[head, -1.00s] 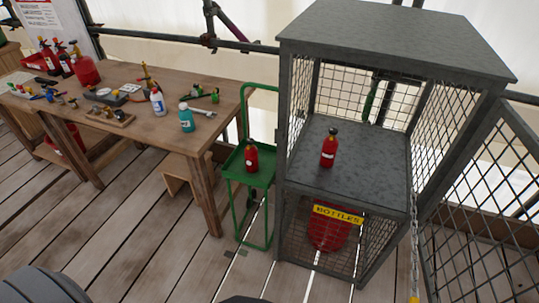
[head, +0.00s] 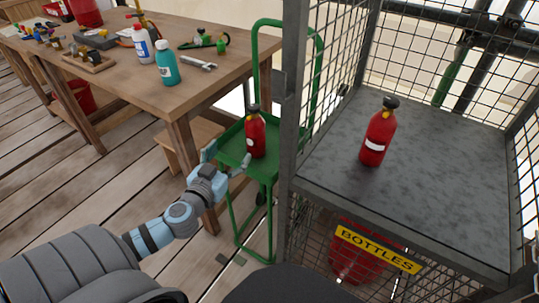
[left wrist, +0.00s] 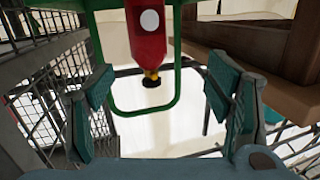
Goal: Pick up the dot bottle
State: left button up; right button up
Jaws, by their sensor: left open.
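The dot bottle (head: 255,132) is red with a dark top and a round white dot. It stands upright on the green trolley (head: 232,152). In the left wrist view the dot bottle (left wrist: 147,32) appears upside down at the top centre, its dot facing me. My left gripper (head: 225,162) is open, just left of and in front of the bottle at about trolley-top height. In the wrist view its two teal fingers (left wrist: 162,105) are spread wide with nothing between them, and the bottle is beyond them. My right gripper is out of view.
A second red bottle (head: 378,132) with a white band stands in the wire cage (head: 450,190), right of the trolley. The wooden table (head: 120,85) at left holds a teal bottle (head: 167,63), a white bottle (head: 143,43) and tools. The cage post stands close to the trolley.

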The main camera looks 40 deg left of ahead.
aim_at(255, 119)
pick_arm(q)
jog(key=shift+t, duration=0.7)
jog(key=w+r, duration=0.1)
jog(key=w, duration=0.1)
jog(key=w+r, duration=0.1)
jog(key=w, duration=0.2)
jog(key=w+r, duration=0.1)
jog(key=w, duration=0.2)
jog(key=shift+w+a, duration=0.1)
jog(key=shift+w, duration=0.05)
jog(key=shift+h, duration=0.3)
jog(key=x, duration=0.6)
jog(key=shift+a+f, duration=0.1)
jog(key=shift+f, duration=0.25)
jog(key=shift+c, duration=0.8)
grip_shut()
